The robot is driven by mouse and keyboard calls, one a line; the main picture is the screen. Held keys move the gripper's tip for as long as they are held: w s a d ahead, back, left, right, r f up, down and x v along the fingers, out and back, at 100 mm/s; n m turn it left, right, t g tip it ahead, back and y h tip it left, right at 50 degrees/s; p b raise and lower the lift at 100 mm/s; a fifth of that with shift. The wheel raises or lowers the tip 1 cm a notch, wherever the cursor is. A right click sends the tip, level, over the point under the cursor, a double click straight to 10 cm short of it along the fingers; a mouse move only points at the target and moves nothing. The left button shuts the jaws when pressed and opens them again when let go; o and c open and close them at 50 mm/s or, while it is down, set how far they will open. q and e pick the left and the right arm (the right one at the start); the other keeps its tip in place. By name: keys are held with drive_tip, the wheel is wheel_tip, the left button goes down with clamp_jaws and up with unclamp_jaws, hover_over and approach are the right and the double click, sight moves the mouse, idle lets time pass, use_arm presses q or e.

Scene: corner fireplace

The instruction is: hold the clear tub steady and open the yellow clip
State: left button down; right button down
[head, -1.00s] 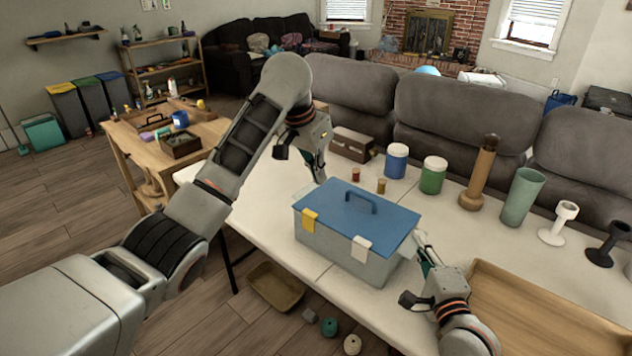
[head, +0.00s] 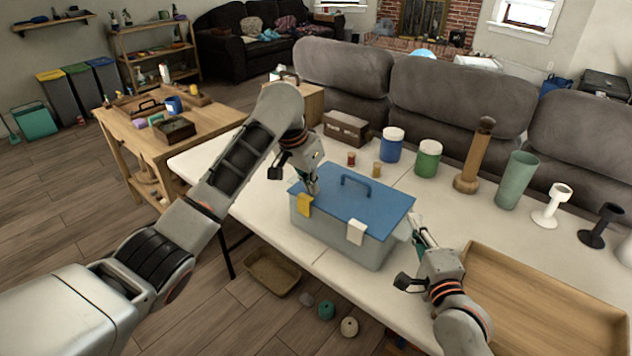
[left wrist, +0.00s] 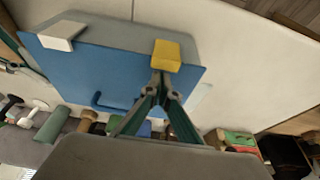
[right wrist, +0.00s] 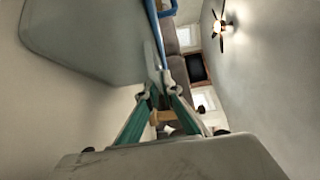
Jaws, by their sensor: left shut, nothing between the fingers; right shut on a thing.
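The clear tub (head: 335,243) looks translucent grey and stands upright on the white table under a blue lid (head: 372,204) with a blue handle. The yellow clip (head: 304,205) is on its front side at the left; a white clip (head: 356,232) is to its right. My left gripper (head: 313,190) is shut and empty, its tips at the lid edge right by the yellow clip, which also shows in the left wrist view (left wrist: 167,54). I cannot tell whether the clip has lifted. My right gripper (head: 416,224) is shut on the tub's right end; the right wrist view shows the tub wall (right wrist: 85,40) close.
A wooden tray (head: 540,300) lies right of my right gripper. Behind the tub stand two small spools, blue (head: 391,148) and green (head: 428,160) jars, a wooden cylinder (head: 474,165) and a green cup (head: 517,182). Bare table shows left of the tub.

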sight(304, 198)
use_arm(q)
drive_tip(key=shift+s+a, duration=0.15)
drive_tip(key=shift+s, duration=0.1)
drive_tip(key=shift+s+a+t+h, duration=0.3)
drive_tip(key=shift+t+h, duration=0.1)
drive_tip(key=shift+t, duration=0.2)
idle(0.4)
drive_tip(key=s+a+t+h, duration=0.1)
drive_tip(key=s+t+h, duration=0.1)
drive_tip(key=t, duration=0.1)
drive_tip(key=shift+s+a+f, duration=0.15)
drive_tip(key=shift+s+a, duration=0.15)
drive_tip(key=shift+a, duration=0.05)
drive_tip(key=shift+r+t, duration=0.2)
drive_tip(key=shift+t, duration=0.2)
drive_tip(key=shift+d, duration=0.1)
drive_tip(key=shift+w, duration=0.15)
drive_tip(key=shift+w+d+f, duration=0.25)
drive_tip(key=shift+w+d, duration=0.15)
drive_tip(key=shift+w, duration=0.15)
